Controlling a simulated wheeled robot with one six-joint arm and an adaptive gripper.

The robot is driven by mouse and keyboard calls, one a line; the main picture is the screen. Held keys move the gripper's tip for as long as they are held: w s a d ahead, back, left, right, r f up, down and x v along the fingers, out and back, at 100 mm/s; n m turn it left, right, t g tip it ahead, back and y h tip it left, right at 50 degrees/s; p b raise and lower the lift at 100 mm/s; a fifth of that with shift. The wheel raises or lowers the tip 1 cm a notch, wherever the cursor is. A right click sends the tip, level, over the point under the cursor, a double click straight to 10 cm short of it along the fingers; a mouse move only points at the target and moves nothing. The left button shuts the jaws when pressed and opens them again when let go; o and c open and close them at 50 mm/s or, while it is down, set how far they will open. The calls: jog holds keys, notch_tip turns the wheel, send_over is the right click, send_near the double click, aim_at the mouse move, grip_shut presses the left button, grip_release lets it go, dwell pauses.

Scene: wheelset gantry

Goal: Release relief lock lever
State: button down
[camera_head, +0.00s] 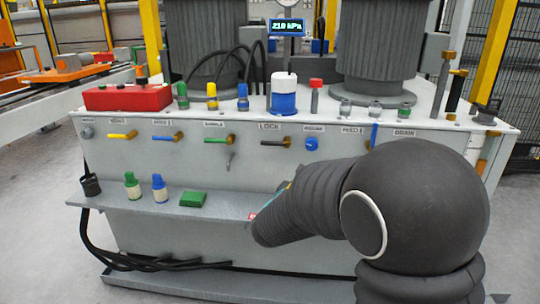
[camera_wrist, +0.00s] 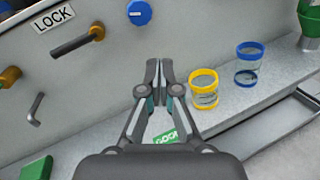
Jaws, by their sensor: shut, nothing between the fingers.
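The lock lever (camera_head: 277,142) is a dark handle on a bronze hub on the grey front panel, under a LOCK label (camera_head: 270,126). It lies nearly level in the head view. In the wrist view the lever (camera_wrist: 72,45) is at the upper left, its hub (camera_wrist: 97,30) to its right. My gripper (camera_wrist: 158,78) is shut and empty, its fingertips to the right of and below the lever, apart from it. In the head view my arm mostly hides the gripper.
A blue knob (camera_wrist: 139,12) is right of the lever. A bent grey peg (camera_wrist: 36,106) sticks out at lower left. Yellow-rimmed (camera_wrist: 203,88) and blue-rimmed (camera_wrist: 248,63) clear cups stand on the ledge near my fingers. A display (camera_head: 287,26) reads 210 kPa.

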jog(key=w+a+f+n+t+y, duration=0.1)
jog(key=a+f+n+y, duration=0.1)
jog(key=a, duration=0.3)
jog(key=w+a+f+n+t+y, duration=0.1)
jog(key=a+f+n+y, duration=0.1)
jog(key=a, duration=0.4)
jog(key=n+y, duration=0.1)
jog(key=n, duration=0.1)
jog(key=shift+w+n, duration=0.15)
jog(key=shift+n, duration=0.15)
jog(key=shift+w+r, duration=0.1)
jog(key=w+r, duration=0.1)
jog(key=w, duration=0.2)
jog(key=w+r+p, duration=0.1)
jog(key=w+r, duration=0.1)
jog(key=w, duration=0.2)
jog(key=w+r+p, duration=0.1)
jog(key=w, duration=0.2)
jog(key=shift+w+d+r, duration=0.2)
jog(key=shift+w, duration=0.1)
